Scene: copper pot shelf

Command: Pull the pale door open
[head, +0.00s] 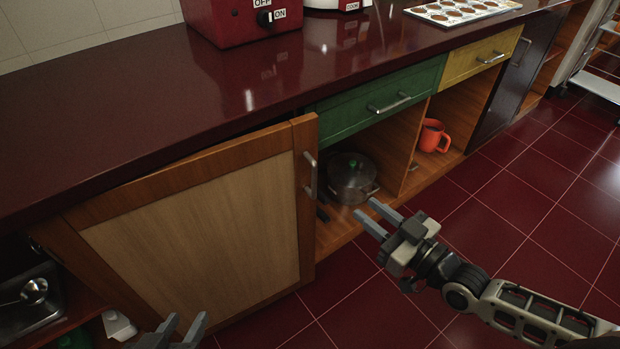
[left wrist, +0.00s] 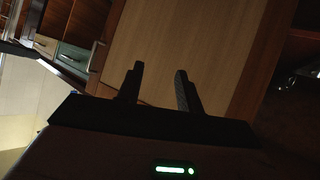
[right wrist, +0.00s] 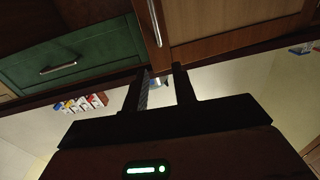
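The pale door (head: 200,235) has a light wood panel in an orange-brown frame, under the dark red counter. Its vertical metal handle (head: 310,175) is on the right side of the frame; it also shows in the right wrist view (right wrist: 155,22).
Right of the door, an open compartment holds a lidded pot (head: 351,178), with a green drawer (head: 375,103) above. Further right are an orange mug (head: 433,136) and a yellow drawer (head: 480,60). A metal tray (head: 30,300) sits at lower left. The tiled floor (head: 500,215) is clear.

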